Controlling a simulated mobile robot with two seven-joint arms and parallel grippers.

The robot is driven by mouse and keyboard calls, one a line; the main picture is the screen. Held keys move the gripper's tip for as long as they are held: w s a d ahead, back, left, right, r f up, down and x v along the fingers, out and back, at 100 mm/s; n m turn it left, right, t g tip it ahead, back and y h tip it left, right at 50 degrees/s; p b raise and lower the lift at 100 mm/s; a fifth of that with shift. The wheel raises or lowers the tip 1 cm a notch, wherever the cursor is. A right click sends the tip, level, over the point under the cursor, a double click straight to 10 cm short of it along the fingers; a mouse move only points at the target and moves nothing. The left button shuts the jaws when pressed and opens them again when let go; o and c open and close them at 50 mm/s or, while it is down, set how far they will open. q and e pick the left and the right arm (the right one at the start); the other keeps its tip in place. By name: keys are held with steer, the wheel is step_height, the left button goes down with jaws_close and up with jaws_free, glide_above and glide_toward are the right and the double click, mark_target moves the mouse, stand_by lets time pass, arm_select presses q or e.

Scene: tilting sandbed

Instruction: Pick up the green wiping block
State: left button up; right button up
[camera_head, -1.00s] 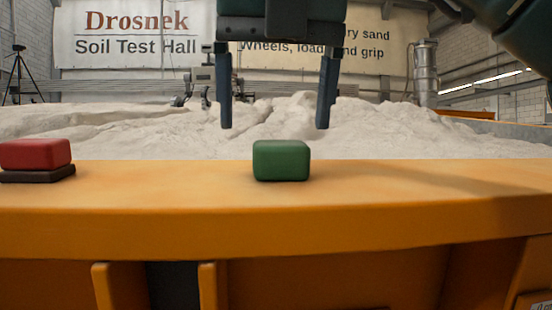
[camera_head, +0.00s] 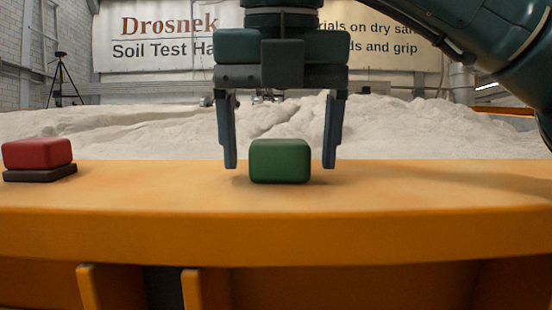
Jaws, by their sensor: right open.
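The green wiping block (camera_head: 280,161) sits on the orange ledge (camera_head: 400,195), near the middle of the view. My right gripper (camera_head: 280,165) points down with its fingers spread wide. One finger shows to the left of the block and one to the right, with a gap on each side. The fingertips are level with the block's middle in the picture; how far they are from it in depth is hard to tell. The gripper is open and holds nothing. My left gripper is not in view.
A red block (camera_head: 38,153) rests on a dark pad (camera_head: 40,173) at the left of the ledge. Pale sand (camera_head: 110,138) lies behind the ledge. The ledge right of the green block is clear. A tripod (camera_head: 61,80) stands far back left.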

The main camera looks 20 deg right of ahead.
mark_target(279, 141)
steer(key=shift+c, duration=0.6)
steer(key=c, duration=0.9)
steer(key=shift+r, duration=0.1)
steer(key=shift+c, duration=0.2)
step_height(279, 141, up, 7)
steer(key=shift+w+r, duration=0.1)
steer(key=shift+r, duration=1.35)
steer(key=o, duration=0.4)
steer(key=c, duration=0.3)
